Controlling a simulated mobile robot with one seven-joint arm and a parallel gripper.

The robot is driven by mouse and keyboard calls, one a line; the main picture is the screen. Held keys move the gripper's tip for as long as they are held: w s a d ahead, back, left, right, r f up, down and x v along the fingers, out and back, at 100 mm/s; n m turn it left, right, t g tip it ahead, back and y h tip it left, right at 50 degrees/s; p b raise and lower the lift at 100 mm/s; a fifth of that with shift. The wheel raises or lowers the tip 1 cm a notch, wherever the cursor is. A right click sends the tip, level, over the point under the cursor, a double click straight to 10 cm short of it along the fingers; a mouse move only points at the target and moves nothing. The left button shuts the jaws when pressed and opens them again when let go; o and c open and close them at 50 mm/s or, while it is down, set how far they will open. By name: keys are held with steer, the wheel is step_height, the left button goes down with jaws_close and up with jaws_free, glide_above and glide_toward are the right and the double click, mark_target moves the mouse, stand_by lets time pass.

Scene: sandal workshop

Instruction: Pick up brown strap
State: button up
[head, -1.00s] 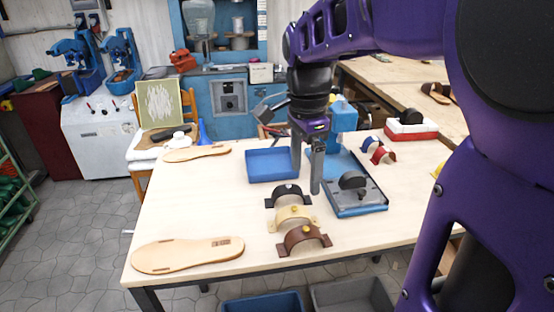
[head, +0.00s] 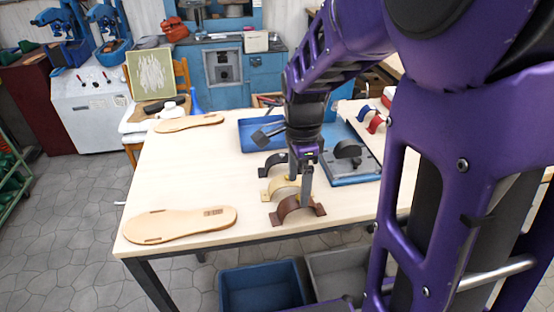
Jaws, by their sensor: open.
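The brown strap (head: 297,208) stands as an arch on the pale wooden table, nearest the front edge in a row of straps. A cream strap (head: 281,186) and a black strap (head: 271,164) stand just behind it. My gripper (head: 301,190) points down over the row, and its fingers are apart with nothing seen between them. The nearer finger comes down at the brown strap and hides part of its arch. The farther finger is beside the cream strap. I cannot tell whether a finger touches a strap.
A sandal sole (head: 178,225) lies at the table's front left and another sole (head: 188,123) at the back left. A blue tray (head: 258,147) is behind the straps, and a metal-and-blue fixture (head: 352,169) stands close to their right. The table (head: 200,170) is clear between the soles.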

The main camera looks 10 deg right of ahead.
mark_target(298, 208)
steer(key=shift+s+f+b, duration=0.15)
steer(key=shift+f+b, duration=0.05)
steer(key=shift+f, duration=1.15)
steer(key=shift+s+f+b, duration=0.1)
steer(key=shift+f+b, duration=0.05)
steer(key=shift+f, duration=1.2)
jaws_close()
steer(key=shift+r, duration=0.1)
